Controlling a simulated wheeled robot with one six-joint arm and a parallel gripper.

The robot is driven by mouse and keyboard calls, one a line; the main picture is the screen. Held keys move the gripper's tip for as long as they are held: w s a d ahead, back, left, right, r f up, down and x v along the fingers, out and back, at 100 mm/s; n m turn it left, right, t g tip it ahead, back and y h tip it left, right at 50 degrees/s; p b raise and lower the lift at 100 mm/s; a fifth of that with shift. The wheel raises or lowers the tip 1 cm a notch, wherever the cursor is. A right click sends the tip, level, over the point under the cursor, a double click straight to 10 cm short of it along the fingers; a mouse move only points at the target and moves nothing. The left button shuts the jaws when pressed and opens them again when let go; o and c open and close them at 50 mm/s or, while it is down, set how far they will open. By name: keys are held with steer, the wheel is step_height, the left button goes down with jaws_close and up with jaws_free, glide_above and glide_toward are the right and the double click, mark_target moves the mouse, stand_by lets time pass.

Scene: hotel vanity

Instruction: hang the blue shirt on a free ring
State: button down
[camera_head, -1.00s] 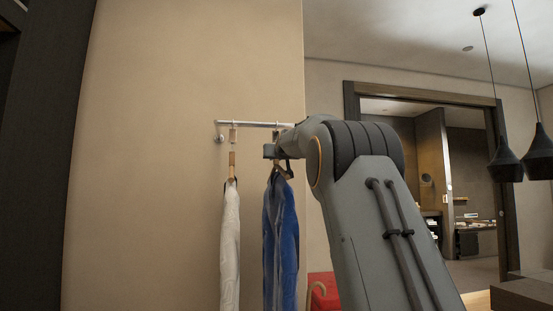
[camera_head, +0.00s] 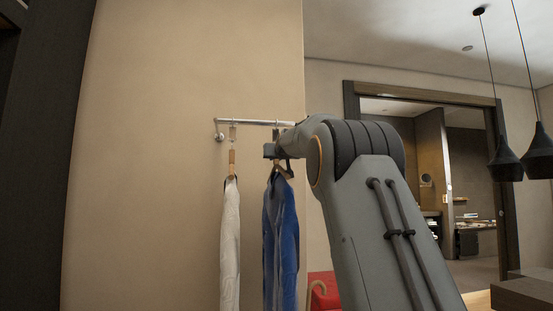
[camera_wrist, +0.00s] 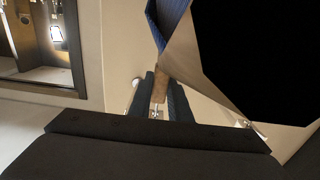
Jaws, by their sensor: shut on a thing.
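The blue shirt (camera_head: 281,240) hangs upright from a hanger just below the wall rail. My gripper (camera_head: 271,151) is at the top of this hanger, close under the rail and partly hidden by my wrist. In the wrist view, my gripper (camera_wrist: 160,98) is shut on the hanger's wooden piece (camera_wrist: 162,86). Blue cloth (camera_wrist: 172,18) shows above it. A small ring fitting (camera_head: 276,133) hangs from the rail right above my gripper. I cannot tell whether the hanger touches it. Another ring fitting (camera_head: 233,133) is above the white shirt's hanger.
The metal rail (camera_head: 250,123) juts from the beige wall. A white shirt (camera_head: 230,245) hangs left of the blue one, with a narrow gap between. Pendant lamps (camera_head: 505,163) hang farther right.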

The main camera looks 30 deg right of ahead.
stand_by(0.4)
steer(key=c, duration=1.6)
jaws_free()
steer(key=shift+o, duration=0.2)
steer(key=shift+f, duration=0.1)
steer(key=b, duration=0.3)
glide_above(280, 170)
steer(key=shift+s+a, duration=0.1)
steer(key=shift+s, duration=0.25)
